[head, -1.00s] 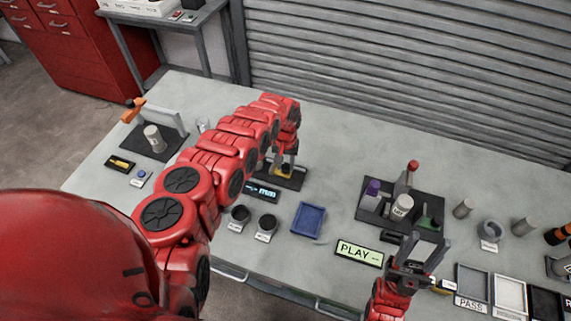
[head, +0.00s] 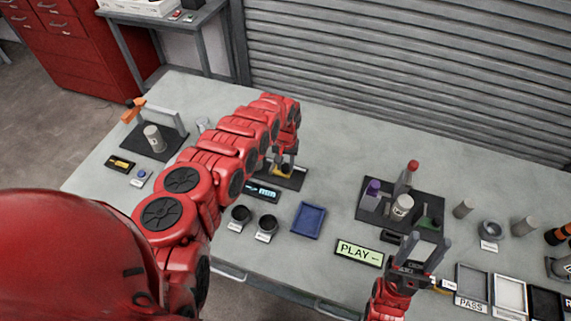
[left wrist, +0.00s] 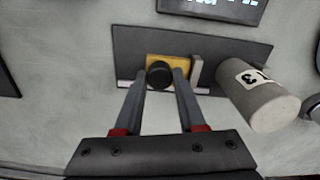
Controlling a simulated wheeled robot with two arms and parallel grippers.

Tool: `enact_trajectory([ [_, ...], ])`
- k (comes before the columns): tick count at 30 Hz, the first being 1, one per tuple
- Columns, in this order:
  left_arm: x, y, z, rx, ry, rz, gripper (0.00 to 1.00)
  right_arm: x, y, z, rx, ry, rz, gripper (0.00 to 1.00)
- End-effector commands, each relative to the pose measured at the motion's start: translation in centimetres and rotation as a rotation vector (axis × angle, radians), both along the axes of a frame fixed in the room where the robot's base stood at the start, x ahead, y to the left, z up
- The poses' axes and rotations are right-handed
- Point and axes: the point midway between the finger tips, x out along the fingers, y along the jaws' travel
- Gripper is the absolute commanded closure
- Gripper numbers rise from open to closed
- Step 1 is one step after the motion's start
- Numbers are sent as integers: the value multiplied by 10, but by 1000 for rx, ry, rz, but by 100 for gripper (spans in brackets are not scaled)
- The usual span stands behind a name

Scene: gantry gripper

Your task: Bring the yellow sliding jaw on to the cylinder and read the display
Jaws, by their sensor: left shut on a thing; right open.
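The yellow sliding jaw (left wrist: 183,67) with its black knob (left wrist: 159,75) sits on a dark base plate (left wrist: 125,55) in the left wrist view. My left gripper (left wrist: 162,76) is shut on the knob, one finger on each side. A pale block stands beside the jaw. A grey cylinder (left wrist: 257,97) with a dark mark stands at that end of the plate, apart from the jaw. In the head view my left gripper (head: 283,164) is at the jaw, and my arm hides the cylinder. The display (head: 262,191) is lit blue, too small to read. My right gripper (head: 432,243) is open and empty.
Two dark round dishes (head: 241,213) and a blue tray (head: 308,221) lie in front of the display. Bare table lies behind and right of my left gripper.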

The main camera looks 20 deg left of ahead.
Motion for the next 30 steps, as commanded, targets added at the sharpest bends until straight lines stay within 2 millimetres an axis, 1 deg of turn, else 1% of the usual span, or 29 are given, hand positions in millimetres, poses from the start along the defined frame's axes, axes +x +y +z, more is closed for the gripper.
enact_trajectory([
  [14,0,2,0,0,-1,0,100,0,0,-1,0,0,0,50],
  [17,1,13,-1,1,-2,2,100,0,0,-4,0,0,0,50],
  [21,3,34,0,1,-3,4,100,0,0,-9,0,0,0,50],
  [22,3,36,0,0,-3,2,100,0,0,-9,0,0,0,50],
  [30,2,38,1,0,-3,0,100,0,0,-8,0,0,0,50],
])
